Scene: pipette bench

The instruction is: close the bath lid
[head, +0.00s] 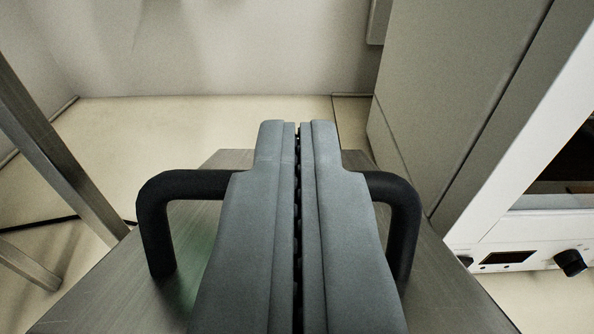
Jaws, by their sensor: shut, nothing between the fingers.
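A steel panel (110,285) that looks like the bath lid fills the lower middle of the head view. A black bar handle (158,225) stands on it, with one bent end and post on each side of my gripper (298,130). The fingers are grey and shut against each other, with nothing between them. They cover the middle of the handle, and I cannot tell whether they touch it. The rest of the bath is not visible, and the lid's angle is unclear.
A white instrument (530,235) with a dark window, a small display and a black knob (570,262) stands at the right, by a grey cabinet side (440,100). A metal bar (55,150) slants at the left. Pale floor and wall show beyond the panel.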

